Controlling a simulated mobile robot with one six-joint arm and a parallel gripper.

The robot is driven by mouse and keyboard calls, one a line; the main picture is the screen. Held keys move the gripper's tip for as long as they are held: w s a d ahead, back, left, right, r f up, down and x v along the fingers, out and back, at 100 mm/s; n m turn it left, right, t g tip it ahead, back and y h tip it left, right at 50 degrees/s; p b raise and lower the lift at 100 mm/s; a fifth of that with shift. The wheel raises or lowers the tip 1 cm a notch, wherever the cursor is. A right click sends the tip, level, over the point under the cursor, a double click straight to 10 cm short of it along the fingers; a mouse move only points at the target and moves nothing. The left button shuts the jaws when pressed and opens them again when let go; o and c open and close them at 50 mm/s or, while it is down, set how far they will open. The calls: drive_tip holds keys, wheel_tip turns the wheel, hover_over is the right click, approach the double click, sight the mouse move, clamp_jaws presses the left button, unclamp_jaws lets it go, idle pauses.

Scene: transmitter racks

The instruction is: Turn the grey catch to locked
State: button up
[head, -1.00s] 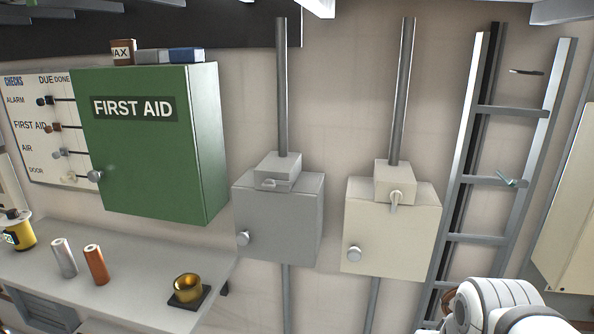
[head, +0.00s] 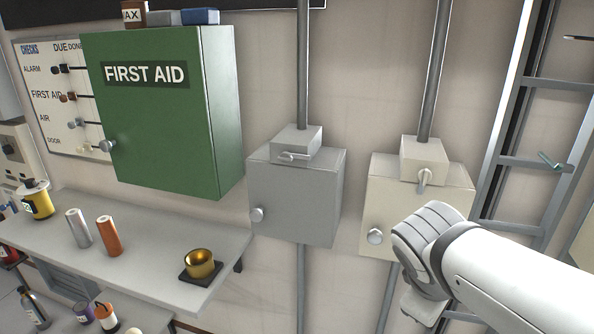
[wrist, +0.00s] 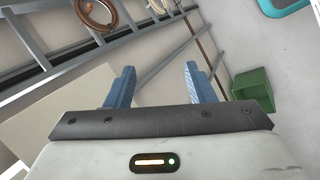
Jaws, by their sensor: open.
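The grey catch (head: 292,156) is a small lever on the block above the grey box (head: 290,200), in the middle of the head view. Its handle lies about level, pointing right. The cream box (head: 405,208) to its right has a similar catch (head: 424,181) whose handle hangs down. My gripper (wrist: 160,82) shows in the wrist view with two blue fingers spread apart and nothing between them. In the head view my arm reaches in from the right, in front of the cream box's lower right; the fingertips are not clear there. The grey catch is not seen in the wrist view.
A green first aid cabinet (head: 160,125) hangs left of the grey box. A shelf (head: 135,240) below it holds a brass cup (head: 200,263) and several small items. A ladder (head: 530,160) leans at the right. The wall before the grey box is clear.

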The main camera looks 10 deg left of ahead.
drive_tip(key=w+a+r+n+t+h+b, duration=0.2)
drive_tip(key=w+a+r+n+t, duration=0.1)
drive_tip(key=w+a+n, duration=0.4)
drive_tip(key=n+t+y+b, duration=0.35)
drive_tip(key=n+t, duration=0.65)
drive_tip(key=n, duration=0.7)
approach(284, 160)
drive_tip(key=w, duration=0.1)
drive_tip(key=shift+y, duration=0.45)
drive_tip(key=w, duration=0.2)
drive_tip(key=w+p, duration=0.1)
drive_tip(key=w, duration=0.2)
drive_tip(key=w+d, duration=0.1)
drive_tip(key=w, duration=0.1)
drive_tip(key=shift+w+f+p, duration=0.15)
drive_tip(key=shift+w+p, duration=0.15)
drive_tip(key=shift+p, duration=0.05)
